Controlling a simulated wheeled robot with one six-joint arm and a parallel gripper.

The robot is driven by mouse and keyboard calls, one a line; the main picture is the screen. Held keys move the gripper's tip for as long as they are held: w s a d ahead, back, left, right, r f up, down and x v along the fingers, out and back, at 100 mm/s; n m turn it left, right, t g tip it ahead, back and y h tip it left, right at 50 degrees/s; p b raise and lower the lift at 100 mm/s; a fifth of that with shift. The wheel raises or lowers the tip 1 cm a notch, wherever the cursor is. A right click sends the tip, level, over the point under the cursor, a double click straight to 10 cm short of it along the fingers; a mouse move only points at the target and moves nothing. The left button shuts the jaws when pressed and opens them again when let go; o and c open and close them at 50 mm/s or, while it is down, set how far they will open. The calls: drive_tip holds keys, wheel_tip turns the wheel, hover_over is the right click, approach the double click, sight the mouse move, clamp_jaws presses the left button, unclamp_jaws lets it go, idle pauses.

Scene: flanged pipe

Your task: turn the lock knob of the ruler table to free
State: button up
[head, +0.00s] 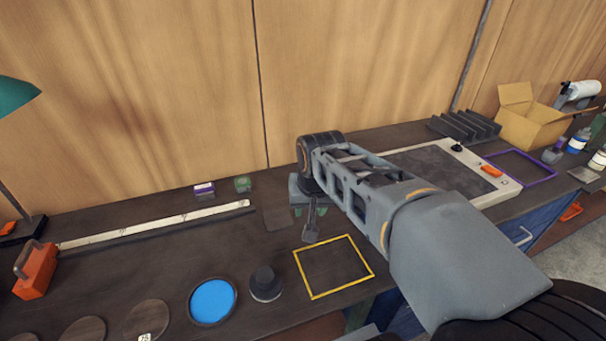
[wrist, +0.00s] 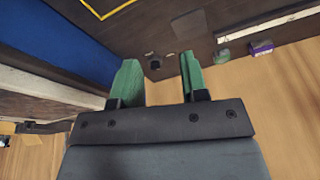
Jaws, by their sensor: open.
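My gripper (head: 311,211) is over the dark bench, pointing down, with its green fingers apart. In the wrist view my gripper (wrist: 158,60) is open with nothing between the jaws. A small dark round knob (wrist: 154,63) shows on the bench beyond the gap between the fingertips, with two small pale marks beside it. I take it for the lock knob; which way it is turned is too small to tell. My gripper appears apart from it. In the head view my arm and gripper hide that spot. The long pale ruler (head: 155,229) lies at the left and also shows in the wrist view (wrist: 272,21).
A dark square plate (head: 277,219) and a yellow frame (head: 298,275) lie near my gripper. A black knob-like cylinder (head: 265,284), blue disc (head: 212,301) and orange block (head: 36,269) stand left. A pale-rimmed panel (head: 493,197) and cardboard box (head: 531,129) are right. A wooden wall rises behind.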

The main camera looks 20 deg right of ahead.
drive_tip(key=w+d+m+g+p, duration=0.1)
drive_tip(key=w+d+m, duration=0.35)
drive_tip(key=w, duration=0.75)
drive_tip(key=w+d+m+g+p, duration=0.15)
drive_tip(key=w+d+m, duration=0.35)
drive_tip(key=w, duration=0.7)
drive_tip(key=w+d+f+m, duration=0.3)
drive_tip(key=w+f+m, duration=0.2)
drive_tip(key=m, duration=0.1)
drive_tip(key=shift+n+g, duration=0.25)
drive_tip(key=shift+g, duration=0.1)
wheel_tip(320, 180, down, 14)
drive_tip(key=shift+d+f+p, duration=0.1)
drive_tip(key=shift+p, duration=0.7)
clamp_jaws()
